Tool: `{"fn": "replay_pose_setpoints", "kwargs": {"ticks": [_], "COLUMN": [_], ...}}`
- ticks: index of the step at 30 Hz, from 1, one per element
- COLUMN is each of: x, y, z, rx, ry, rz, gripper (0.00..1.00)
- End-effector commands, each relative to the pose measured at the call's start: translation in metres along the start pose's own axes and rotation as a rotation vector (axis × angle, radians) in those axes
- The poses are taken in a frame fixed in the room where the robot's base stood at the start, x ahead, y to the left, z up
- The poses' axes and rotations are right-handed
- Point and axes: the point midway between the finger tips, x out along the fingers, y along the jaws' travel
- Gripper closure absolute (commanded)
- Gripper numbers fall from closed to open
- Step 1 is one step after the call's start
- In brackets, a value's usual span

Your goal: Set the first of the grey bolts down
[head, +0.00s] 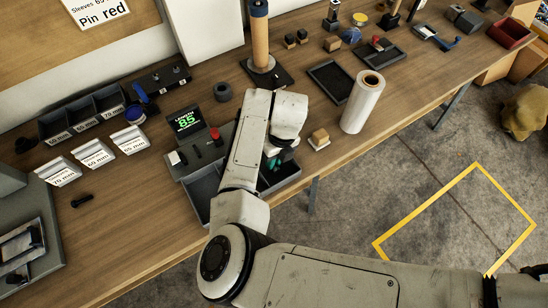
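My gripper (274,163) is at the end of the bent arm, over the right part of a grey divided tray (196,199) at the bench's front edge. My own wrist hides most of the gripper, so its fingers and anything between them cannot be made out. Small dark green shapes show just below the wrist. No grey bolt can be clearly picked out. A small dark bolt-like piece (82,201) lies on its side on the bare wood at the left, apart from my gripper.
A display reading 85 (186,121) stands behind the tray. Dark bins (53,123) and white label cards (94,154) are to the left. A white roll (363,101) and a small wooden block (319,137) stand to the right. Bare bench lies at the lower left.

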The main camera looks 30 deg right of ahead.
Motion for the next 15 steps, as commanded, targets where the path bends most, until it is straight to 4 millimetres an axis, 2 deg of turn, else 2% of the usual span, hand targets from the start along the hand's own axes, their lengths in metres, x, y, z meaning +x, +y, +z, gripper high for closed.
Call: {"fn": "replay_pose_setpoints", "kwargs": {"ticks": [1, 6, 15], "x": [-0.0003, -0.0002, -0.0049], "y": [-0.0002, -0.0004, -0.0001], "z": [0.0, -0.0002, -0.0005], "rx": [0.0, 0.0, 0.001], "ry": [0.0, 0.0, 0.0], "rz": [-0.001, -0.001, -0.002], "gripper": [0.78, 0.63, 0.63]}}
